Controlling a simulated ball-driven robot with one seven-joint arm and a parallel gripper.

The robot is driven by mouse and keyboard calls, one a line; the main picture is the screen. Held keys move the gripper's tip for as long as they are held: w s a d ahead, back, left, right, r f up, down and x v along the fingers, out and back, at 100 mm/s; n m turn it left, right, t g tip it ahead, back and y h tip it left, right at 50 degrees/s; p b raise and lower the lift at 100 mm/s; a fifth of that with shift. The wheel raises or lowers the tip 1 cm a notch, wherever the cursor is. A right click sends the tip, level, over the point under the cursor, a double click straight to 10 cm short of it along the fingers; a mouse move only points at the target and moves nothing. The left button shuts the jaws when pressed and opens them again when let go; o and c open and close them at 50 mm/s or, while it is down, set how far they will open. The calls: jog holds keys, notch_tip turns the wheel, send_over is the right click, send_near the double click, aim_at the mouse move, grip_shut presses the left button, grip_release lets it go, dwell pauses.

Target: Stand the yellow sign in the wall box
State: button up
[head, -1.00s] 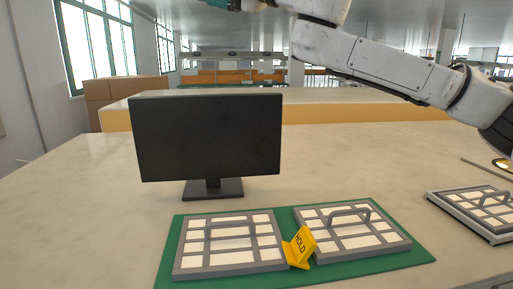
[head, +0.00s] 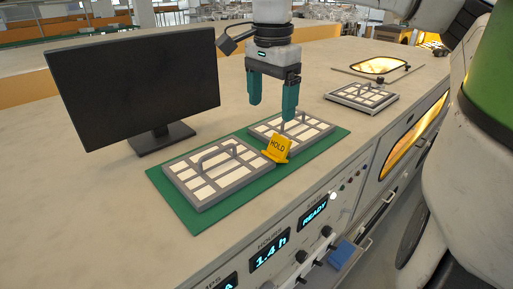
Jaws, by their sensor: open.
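The yellow sign (head: 277,149) reads HOLD and stands on the green mat (head: 183,204), between two grey framed trays, at the mat's front side. My gripper (head: 272,112) points down with its two teal fingers apart. It is open and empty, above the right-hand tray (head: 314,127) and a little behind and above the sign, not touching it. I cannot make out a wall box in this view.
A black monitor (head: 135,85) stands left of the mat. The left tray (head: 218,172) has a raised handle. A third tray (head: 361,97) lies further right, near a lit opening (head: 378,66). The front panel (head: 281,245) carries displays and knobs.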

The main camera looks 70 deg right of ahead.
jog(key=s, duration=0.1)
jog(key=p, duration=0.1)
send_over(279, 142)
jog(key=shift+g+h, duration=0.3)
jog(key=shift+g, duration=0.1)
notch_tip(279, 142, down, 6)
jog(key=shift+a+r, duration=0.1)
jog(key=shift+f+p, duration=1.15)
jog(key=shift+f, duration=1.5)
jog(key=shift+c, duration=0.4)
jog(key=c, duration=1.1)
